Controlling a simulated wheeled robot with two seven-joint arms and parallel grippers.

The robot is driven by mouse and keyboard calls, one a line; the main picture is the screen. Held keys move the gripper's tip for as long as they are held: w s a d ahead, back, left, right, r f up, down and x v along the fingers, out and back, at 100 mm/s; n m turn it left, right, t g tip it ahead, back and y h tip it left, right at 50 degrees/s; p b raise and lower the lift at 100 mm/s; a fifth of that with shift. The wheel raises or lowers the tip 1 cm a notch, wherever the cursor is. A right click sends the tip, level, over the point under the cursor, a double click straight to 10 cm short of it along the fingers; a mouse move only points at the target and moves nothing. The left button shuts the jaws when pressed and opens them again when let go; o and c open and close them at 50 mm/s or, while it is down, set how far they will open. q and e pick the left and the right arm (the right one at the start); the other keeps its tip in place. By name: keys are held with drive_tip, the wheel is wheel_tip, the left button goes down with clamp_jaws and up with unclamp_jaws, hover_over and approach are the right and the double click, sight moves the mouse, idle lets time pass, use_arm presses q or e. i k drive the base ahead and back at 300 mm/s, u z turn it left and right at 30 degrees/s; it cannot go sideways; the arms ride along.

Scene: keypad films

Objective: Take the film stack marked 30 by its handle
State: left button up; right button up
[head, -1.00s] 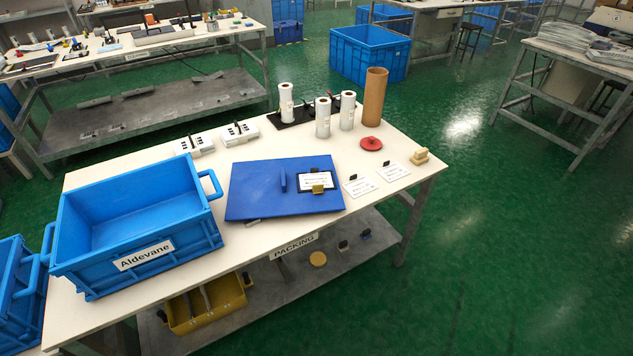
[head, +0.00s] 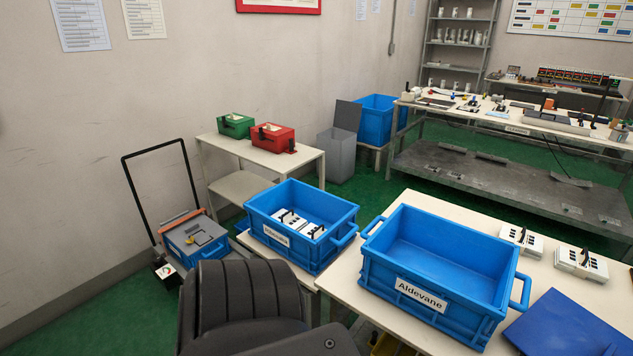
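Two white film stacks with dark handles, one on the left (head: 521,238) and one on the right (head: 581,263), lie on the white table behind the Aldevane crate. More white stacks with dark handles (head: 293,219) lie inside a labelled blue crate (head: 262,238) at the centre-left. The numbers on all these stacks are too small to read, so I cannot tell which is marked 30. Neither of my grippers is in view. A dark ribbed part of my own body fills the bottom centre.
The blue Aldevane crate (head: 440,251) looks empty and stands on the white table (head: 398,208). A blue board (head: 562,325) lies right of it. A trolley (head: 193,245) stands at the left wall. A side table (head: 262,152) holds a green box (head: 236,125) and a red box (head: 273,138).

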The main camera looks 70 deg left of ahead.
sight(317, 235)
drive_tip(key=k, duration=1.3)
drive_tip(key=u, duration=0.5)
drive_tip(key=i, duration=0.6)
drive_tip(key=u, duration=1.2)
drive_tip(key=i, duration=0.7)
drive_tip(key=u, duration=0.35)
